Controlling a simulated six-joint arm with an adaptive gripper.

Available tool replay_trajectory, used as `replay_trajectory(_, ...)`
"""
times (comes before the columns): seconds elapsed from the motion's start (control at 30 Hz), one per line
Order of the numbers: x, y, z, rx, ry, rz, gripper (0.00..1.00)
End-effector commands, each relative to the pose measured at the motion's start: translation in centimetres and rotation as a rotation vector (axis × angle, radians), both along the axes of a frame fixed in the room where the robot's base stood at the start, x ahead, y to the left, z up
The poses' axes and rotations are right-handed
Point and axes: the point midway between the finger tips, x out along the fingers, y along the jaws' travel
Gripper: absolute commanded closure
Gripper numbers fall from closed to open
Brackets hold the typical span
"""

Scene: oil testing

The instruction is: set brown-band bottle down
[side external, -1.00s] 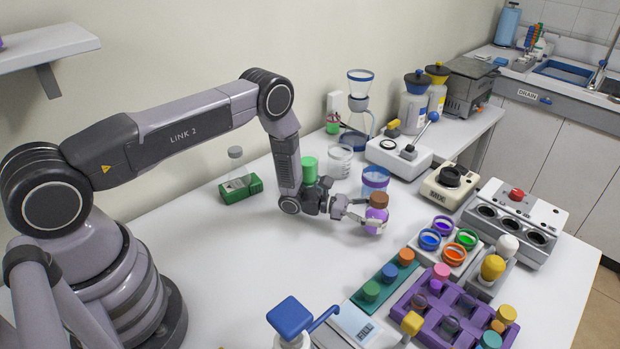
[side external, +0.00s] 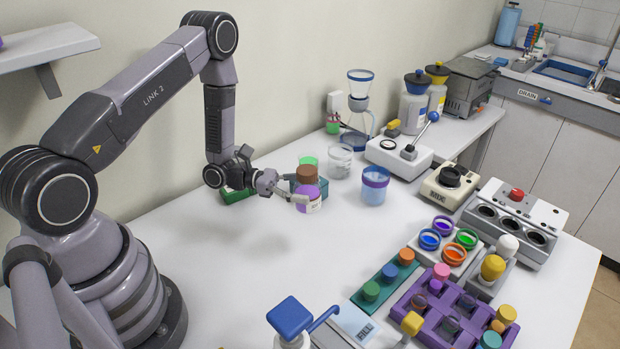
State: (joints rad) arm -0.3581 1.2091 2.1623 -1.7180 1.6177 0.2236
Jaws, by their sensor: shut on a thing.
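The brown-band bottle (side external: 314,206) has a brown top and a purple middle, with a pale lower part. It is upright between the fingers of my gripper (side external: 303,199), which is shut on it. The bottle is in front of a teal block or holder (side external: 322,186) and a green-capped bottle (side external: 309,161), which it partly hides. Its base is close to the white table, but I cannot tell whether it touches.
A green box (side external: 236,195) is behind my wrist. A purple rack (side external: 420,309) with several caps lies front right. The middle of the table is clear.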

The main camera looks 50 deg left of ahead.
Motion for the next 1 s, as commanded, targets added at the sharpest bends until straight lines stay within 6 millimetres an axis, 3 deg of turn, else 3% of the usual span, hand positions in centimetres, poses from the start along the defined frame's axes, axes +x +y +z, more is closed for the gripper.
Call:
replay_trajectory(0.03, 0.0, 1.8, -0.7, 0.000, -0.002, -0.003, 0.82)
replay_trajectory(0.1, -0.3, 3.4, -1.5, 0.005, -0.002, -0.019, 0.82)
replay_trajectory(0.23, -0.8, 5.1, -3.3, 0.010, 0.002, -0.038, 0.82)
replay_trajectory(0.4, -0.9, 5.3, -6.1, 0.011, 0.002, -0.045, 0.82)
replay_trajectory(0.77, -0.9, 5.3, -10.2, 0.012, 0.001, -0.044, 0.82)
replay_trajectory(1.0, -0.8, 5.3, -10.6, 0.012, 0.000, -0.044, 0.82)
